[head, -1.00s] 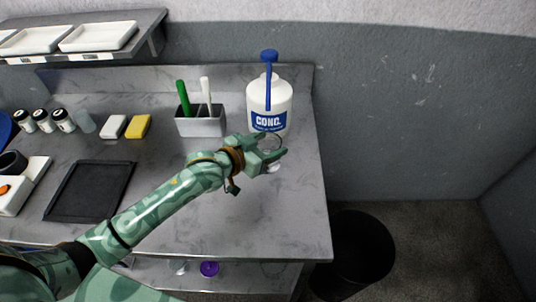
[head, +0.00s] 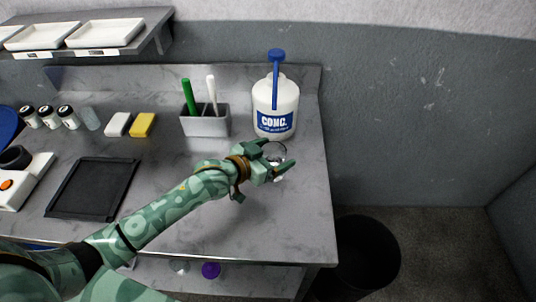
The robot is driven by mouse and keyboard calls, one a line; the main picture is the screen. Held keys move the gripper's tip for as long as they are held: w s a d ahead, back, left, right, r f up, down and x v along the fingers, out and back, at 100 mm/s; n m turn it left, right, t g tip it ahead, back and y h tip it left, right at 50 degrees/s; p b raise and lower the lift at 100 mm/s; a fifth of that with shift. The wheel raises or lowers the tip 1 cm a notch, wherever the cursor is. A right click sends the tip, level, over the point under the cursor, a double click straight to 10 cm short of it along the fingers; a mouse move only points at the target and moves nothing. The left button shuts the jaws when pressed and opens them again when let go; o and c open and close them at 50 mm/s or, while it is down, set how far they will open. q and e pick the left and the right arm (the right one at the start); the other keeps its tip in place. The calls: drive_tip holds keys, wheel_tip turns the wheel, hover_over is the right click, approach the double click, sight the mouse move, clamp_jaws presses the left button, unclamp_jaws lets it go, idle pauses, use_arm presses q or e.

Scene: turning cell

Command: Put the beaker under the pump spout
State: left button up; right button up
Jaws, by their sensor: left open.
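The pump bottle (head: 275,96) is white with a blue "CONC." label and a blue pump, and stands at the back right of the bench. Its blue spout (head: 276,85) shows in front of the bottle. A clear glass vessel, seemingly the beaker (head: 277,150), stands just in front of the bottle; only its round rim shows well. My left gripper (head: 277,163) is open at the near side of the beaker, its fingers hiding much of it. I cannot tell whether the fingers touch the glass. My right gripper is not in view.
A grey holder (head: 205,124) with a green and a white tool stands left of the bottle. A yellow sponge (head: 142,125), a white block (head: 117,124), small jars and a black tray (head: 93,188) lie further left. A black bin (head: 366,252) stands beyond the bench's right edge.

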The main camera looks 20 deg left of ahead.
use_arm(q)
drive_tip(key=p+v, duration=0.2)
drive_tip(key=v, duration=1)
drive_tip(key=shift+p, duration=0.4)
drive_tip(key=shift+r, duration=0.1)
idle(0.5)
